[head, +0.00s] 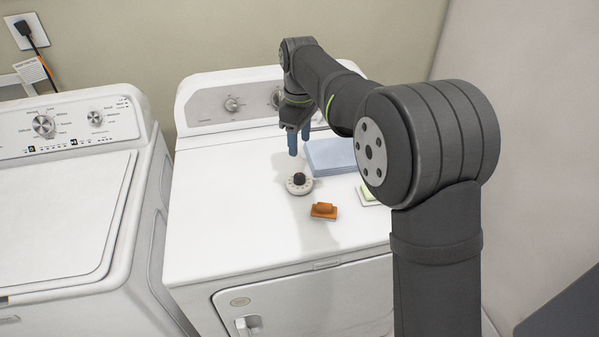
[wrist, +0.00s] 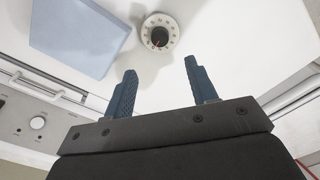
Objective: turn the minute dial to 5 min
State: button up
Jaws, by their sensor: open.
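The minute dial (head: 299,183) is a round white disc with marks around it and a dark knob in its middle. It lies on top of the right-hand white machine. In the wrist view the dial (wrist: 159,34) is beyond my fingertips, and a small red mark shows on its knob. The numbers are too small to read. My gripper (head: 299,148) is above the machine top, just behind the dial, with its blue fingers pointing down. In the wrist view my gripper (wrist: 158,77) is open, with nothing between the fingers and apart from the dial.
A folded light-blue towel (head: 331,156) lies right of the dial. An orange block-like object (head: 323,211) lies in front, and a pale green and white item (head: 369,195) is partly hidden by my arm. The machine's control panel (head: 235,104) rises behind. The top's front left is clear.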

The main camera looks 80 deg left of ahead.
aim_at(299, 176)
notch_tip(299, 176, down, 11)
jog(key=shift+f, duration=0.2)
jog(key=c, duration=1)
jog(key=shift+m, duration=2.9)
jog(key=o, duration=1)
